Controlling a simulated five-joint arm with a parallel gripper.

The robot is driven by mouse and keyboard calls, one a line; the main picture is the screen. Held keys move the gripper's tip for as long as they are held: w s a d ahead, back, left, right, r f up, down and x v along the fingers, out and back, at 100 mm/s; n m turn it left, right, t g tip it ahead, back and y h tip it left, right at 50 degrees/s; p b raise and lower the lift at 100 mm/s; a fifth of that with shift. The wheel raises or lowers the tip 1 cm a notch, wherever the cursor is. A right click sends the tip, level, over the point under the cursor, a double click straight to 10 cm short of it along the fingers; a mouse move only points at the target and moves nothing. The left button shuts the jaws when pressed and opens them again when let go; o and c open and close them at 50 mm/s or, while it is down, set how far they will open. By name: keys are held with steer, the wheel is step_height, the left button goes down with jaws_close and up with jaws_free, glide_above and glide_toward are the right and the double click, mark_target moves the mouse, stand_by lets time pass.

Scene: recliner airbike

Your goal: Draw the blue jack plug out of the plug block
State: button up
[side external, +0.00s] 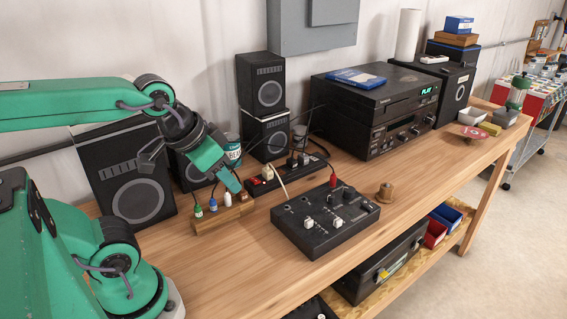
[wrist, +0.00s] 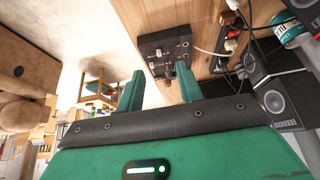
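The wooden plug block (side external: 222,216) lies on the bench left of the black mixer, with a row of small plugs standing in it. The blue jack plug (side external: 213,205) stands upright in the block, between a green plug (side external: 198,211) and a white plug (side external: 228,199). My gripper (side external: 234,186) hangs above the right part of the block, up and right of the blue plug and apart from it. In the wrist view my gripper (wrist: 160,88) has its two green fingers wide apart with nothing between them. The block and plugs cannot be made out in the wrist view.
A power strip (side external: 285,174) with cables lies behind. Speakers (side external: 132,178) and a dark player (side external: 375,112) line the back. The bench front (side external: 215,265) is clear.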

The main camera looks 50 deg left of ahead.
steer(key=shift+o, duration=0.7)
steer(key=shift+w+a, duration=0.1)
steer(key=g, duration=0.6)
glide_above(212, 200)
step_height(212, 200, down, 13)
steer(key=shift+r, duration=0.2)
steer(key=shift+f, duration=0.15)
steer(key=shift+f, duration=3.75)
